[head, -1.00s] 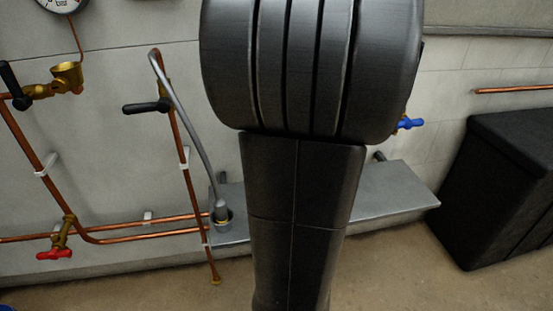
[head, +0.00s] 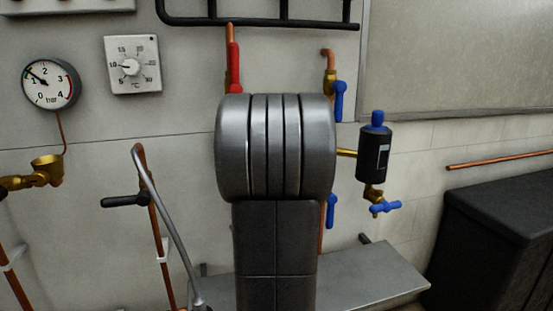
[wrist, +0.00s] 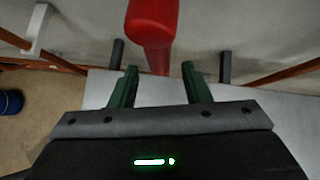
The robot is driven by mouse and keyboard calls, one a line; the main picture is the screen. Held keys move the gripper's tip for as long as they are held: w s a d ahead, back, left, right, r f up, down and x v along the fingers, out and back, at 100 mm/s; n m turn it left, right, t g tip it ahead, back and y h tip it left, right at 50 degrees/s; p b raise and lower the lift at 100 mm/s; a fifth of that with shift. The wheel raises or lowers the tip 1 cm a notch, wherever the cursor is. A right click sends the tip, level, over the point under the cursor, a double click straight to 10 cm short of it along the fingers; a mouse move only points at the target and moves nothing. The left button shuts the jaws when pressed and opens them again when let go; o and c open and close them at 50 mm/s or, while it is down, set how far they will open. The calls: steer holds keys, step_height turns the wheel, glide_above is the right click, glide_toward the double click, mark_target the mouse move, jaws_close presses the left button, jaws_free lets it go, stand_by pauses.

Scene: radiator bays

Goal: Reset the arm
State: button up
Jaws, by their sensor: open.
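My arm (head: 275,150) stands raised in the middle of the head view, in front of the wall pipes. Its dark upper part hides the pipework behind it, and my gripper is not visible there. In the wrist view my gripper (wrist: 159,72) is open, its two green fingers apart. A red handle-like thing (wrist: 152,22) hangs just beyond and between the fingertips; I cannot tell whether they touch it. Nothing is clearly held.
A red lever (head: 234,67) and blue levers (head: 338,100) sit around my arm. A black cylinder (head: 373,155) stands right of it. A grey shelf (head: 365,278) lies below, a dark box (head: 490,240) at right. A gauge (head: 50,84) and dial (head: 132,65) are at left.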

steer(key=shift+w+r+b+x, duration=0.1)
steer(key=shift+b+x, duration=0.1)
steer(key=shift+x, duration=0.45)
steer(key=shift+w+r+b+x, duration=0.1)
steer(key=shift+b+x, duration=0.15)
steer(key=shift+x, duration=0.4)
steer(key=shift+w+r+b+x, duration=0.1)
steer(key=shift+r+b+x, duration=0.1)
steer(key=shift+x, duration=0.45)
steer(key=shift+s+a, duration=0.1)
steer(key=shift+a, duration=0.05)
steer(key=shift+s+r, duration=0.1)
steer(key=shift+r, duration=0.05)
steer(key=s+d+r+p, duration=0.15)
steer(key=s+d, duration=0.45)
steer(key=s, duration=0.6)
steer(key=w+a, duration=0.2)
steer(key=w, duration=0.2)
steer(key=w+a+f+b, duration=0.1)
steer(key=w+a, duration=0.1)
steer(key=w, duration=0.2)
steer(key=w+a+f, duration=0.1)
steer(key=w+a, duration=0.1)
steer(key=w, duration=0.2)
steer(key=shift+b, duration=0.35)
steer(key=shift+w+a+f, duration=0.1)
steer(key=shift+w+a, duration=0.05)
steer(key=shift+a+m+y, duration=0.35)
steer(key=shift+m+y, duration=0.05)
steer(key=shift+y, duration=0.2)
